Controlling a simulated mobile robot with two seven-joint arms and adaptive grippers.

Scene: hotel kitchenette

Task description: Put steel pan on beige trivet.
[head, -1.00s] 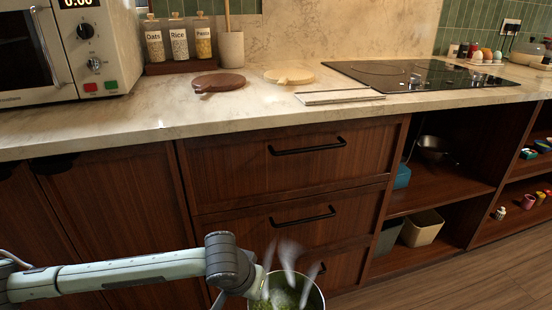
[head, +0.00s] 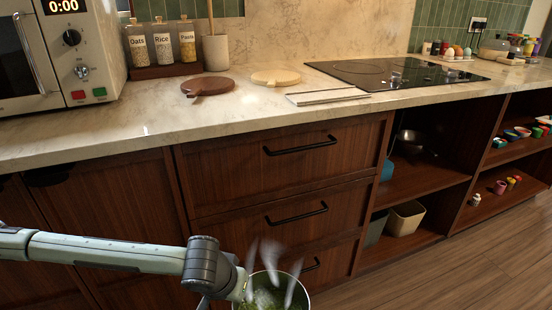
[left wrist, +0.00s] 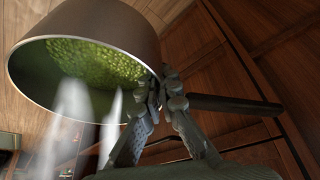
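The steel pan (head: 268,301) is at the bottom of the head view, in front of the drawers and below the counter top. It holds something green and white wisps rise from it. In the left wrist view the pan (left wrist: 110,22) shows large, with green round bits inside and a dark handle (left wrist: 235,105). My left gripper (left wrist: 163,88) is shut on the pan where the handle meets the wall. The beige trivet (head: 276,77) lies on the counter, round and bare. My right gripper is in neither view.
A dark brown round trivet (head: 207,85) lies left of the beige one. A flat pale slab (head: 328,95) lies in front to the right, before the black cooktop (head: 395,72). Jars (head: 162,47), a utensil crock (head: 216,52) and a microwave (head: 85,50) stand behind and left.

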